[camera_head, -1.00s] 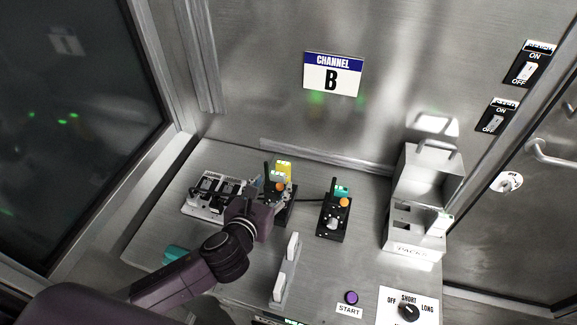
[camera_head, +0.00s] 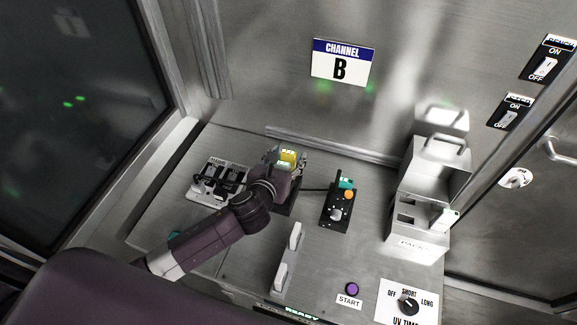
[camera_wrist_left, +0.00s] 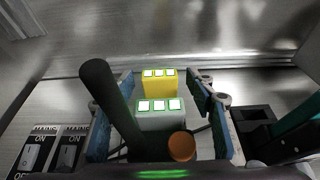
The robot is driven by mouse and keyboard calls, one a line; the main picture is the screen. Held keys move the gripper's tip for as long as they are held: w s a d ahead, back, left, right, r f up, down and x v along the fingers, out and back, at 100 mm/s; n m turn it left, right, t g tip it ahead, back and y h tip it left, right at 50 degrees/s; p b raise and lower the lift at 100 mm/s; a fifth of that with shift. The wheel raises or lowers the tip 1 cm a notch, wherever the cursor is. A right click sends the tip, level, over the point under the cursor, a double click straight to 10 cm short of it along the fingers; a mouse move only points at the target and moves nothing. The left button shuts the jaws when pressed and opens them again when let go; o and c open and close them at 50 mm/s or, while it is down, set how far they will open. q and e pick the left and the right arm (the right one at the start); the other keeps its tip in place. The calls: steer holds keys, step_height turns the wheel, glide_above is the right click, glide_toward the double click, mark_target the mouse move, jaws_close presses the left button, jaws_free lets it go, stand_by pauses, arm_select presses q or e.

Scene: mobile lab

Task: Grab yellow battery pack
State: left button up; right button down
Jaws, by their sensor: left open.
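The yellow battery pack (camera_head: 288,155) stands upright at the back of the bench, on a black device largely hidden by my left gripper (camera_head: 286,161). In the left wrist view, the yellow pack (camera_wrist_left: 160,86) has three lit squares on top. A grey block (camera_wrist_left: 160,120) with three lit squares stands in front of it. My left gripper (camera_wrist_left: 161,92) is open, its blue-padded fingers on either side of these two. I cannot tell whether the pads touch the pack. My right gripper is not in view.
A black lever (camera_wrist_left: 105,95) and an orange knob (camera_wrist_left: 182,146) rise close to the fingers. A second black device (camera_head: 336,214) with a teal pack (camera_head: 346,183) stands to the right. A switch panel (camera_head: 218,181) lies left, and a metal dispenser (camera_head: 425,215) stands right.

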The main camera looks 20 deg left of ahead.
arm_select(q)
steer(key=shift+w+f, duration=0.1)
steer(key=shift+w, duration=0.1)
steer(key=shift+c, duration=0.7)
jaws_close()
